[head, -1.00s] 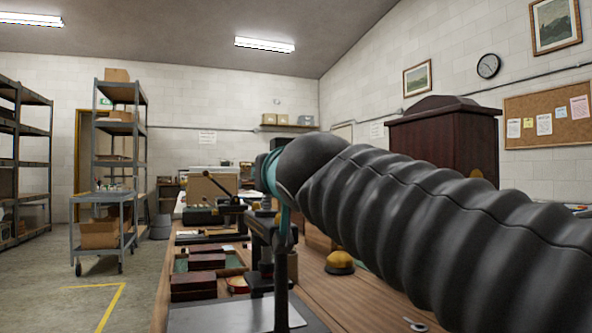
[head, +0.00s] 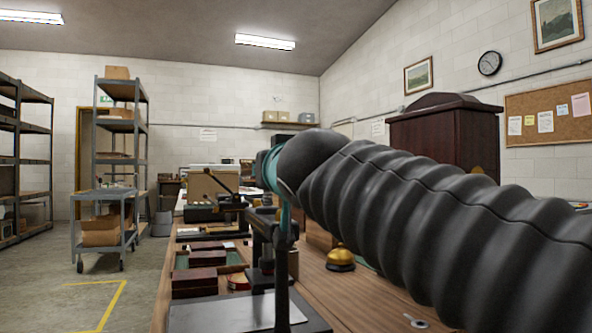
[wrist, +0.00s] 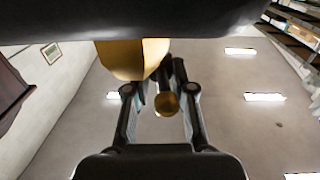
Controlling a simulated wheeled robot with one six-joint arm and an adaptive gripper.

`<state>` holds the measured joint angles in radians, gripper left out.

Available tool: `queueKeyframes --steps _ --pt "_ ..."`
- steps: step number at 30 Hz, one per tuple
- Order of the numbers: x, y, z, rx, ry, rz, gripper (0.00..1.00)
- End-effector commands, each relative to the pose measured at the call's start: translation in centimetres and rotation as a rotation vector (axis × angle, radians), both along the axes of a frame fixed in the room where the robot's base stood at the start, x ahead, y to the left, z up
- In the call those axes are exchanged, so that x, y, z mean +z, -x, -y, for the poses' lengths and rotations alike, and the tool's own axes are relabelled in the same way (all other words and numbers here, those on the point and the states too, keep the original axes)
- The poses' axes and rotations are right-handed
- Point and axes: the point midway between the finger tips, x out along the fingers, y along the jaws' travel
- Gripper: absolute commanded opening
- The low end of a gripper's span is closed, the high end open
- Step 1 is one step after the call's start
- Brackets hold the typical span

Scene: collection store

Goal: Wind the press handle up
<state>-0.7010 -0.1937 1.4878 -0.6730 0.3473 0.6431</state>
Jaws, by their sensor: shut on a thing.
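In the wrist view my gripper (wrist: 160,92) has its two fingers on either side of a dark bar with a round brass end (wrist: 167,104), which I take for the press handle; it is shut on it. A larger brass piece (wrist: 135,60) shows close above, partly covered by a dark shape. In the head view a black metal frame (head: 262,228) with a pale base plate (head: 240,314) stands on the bench, apparently the press. My sleeved arm covers its top, so the handle and my fingertips are hidden there.
The wooden bench (head: 365,305) holds dark red boxes (head: 207,258), a brass bell (head: 340,258) and a small metal piece (head: 418,322). A black lever device (head: 228,190) stands farther back. A grey cart (head: 103,222) and free floor lie left.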

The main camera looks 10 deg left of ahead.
Motion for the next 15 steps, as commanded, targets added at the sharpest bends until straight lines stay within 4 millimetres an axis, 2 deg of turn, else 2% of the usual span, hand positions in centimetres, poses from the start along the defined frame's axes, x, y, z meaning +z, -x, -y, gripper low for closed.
queueKeyframes --steps 4,5,7,8,15 --pt "-0.24 -0.07 -0.04 -0.001 0.002 -0.004 0.00" --pt "-0.24 -0.08 -0.03 -0.001 0.002 -0.004 0.29" --pt "-0.23 -0.08 -0.03 -0.001 0.002 -0.004 0.46" --pt "-0.22 -0.07 -0.02 -0.001 0.002 -0.004 0.49" --pt "-0.10 -0.04 0.00 -0.001 0.001 -0.002 0.49"
